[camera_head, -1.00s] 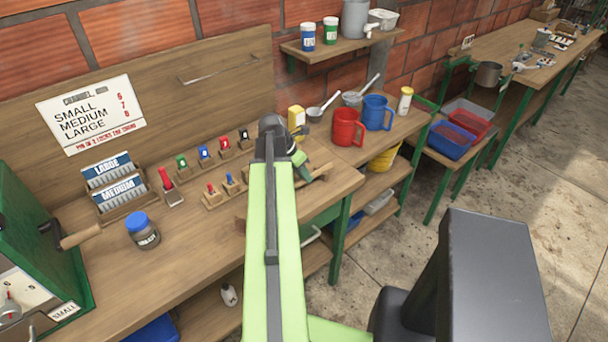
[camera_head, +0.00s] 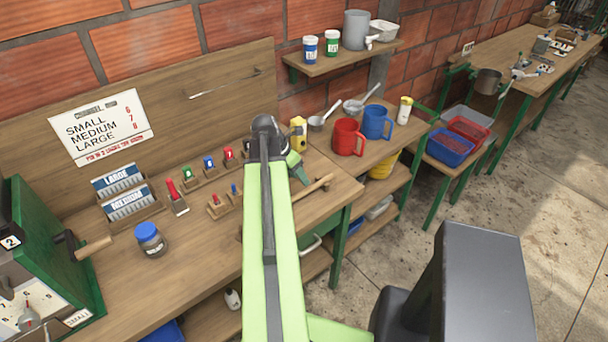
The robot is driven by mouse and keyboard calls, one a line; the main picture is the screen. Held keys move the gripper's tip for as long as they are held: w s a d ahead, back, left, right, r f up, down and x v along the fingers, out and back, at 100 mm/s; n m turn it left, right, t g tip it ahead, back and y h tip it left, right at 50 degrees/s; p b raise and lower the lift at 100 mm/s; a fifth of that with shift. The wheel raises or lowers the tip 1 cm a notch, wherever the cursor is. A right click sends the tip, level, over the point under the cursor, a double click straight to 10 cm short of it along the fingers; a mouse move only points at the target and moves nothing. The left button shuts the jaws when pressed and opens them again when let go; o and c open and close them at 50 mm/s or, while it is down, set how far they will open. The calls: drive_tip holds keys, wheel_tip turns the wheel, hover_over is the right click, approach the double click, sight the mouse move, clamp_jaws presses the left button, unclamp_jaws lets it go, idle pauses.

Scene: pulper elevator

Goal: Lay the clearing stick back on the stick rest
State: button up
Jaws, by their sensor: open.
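A light wooden stick, which looks like the clearing stick (camera_head: 316,187), lies slantwise near the right end of the bench. Its left part is hidden behind my arm. My gripper (camera_head: 300,173) is open, with a green finger showing just above and left of the stick's visible end. I see no stick held in it, but whether it touches the stick is too small to tell. I cannot make out the stick rest; my arm covers that part of the bench.
Small coloured tools stand in wooden blocks (camera_head: 216,208) left of my arm. A yellow container (camera_head: 298,133) stands close behind my gripper. A red mug (camera_head: 347,138) and a blue mug (camera_head: 377,122) are to the right. A blue-lidded jar (camera_head: 150,238) stands at left.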

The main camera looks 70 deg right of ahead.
drive_tip(key=p+v, duration=0.8)
drive_tip(key=v, duration=0.3)
drive_tip(key=shift+p, duration=0.3)
drive_tip(key=shift+r, duration=0.1)
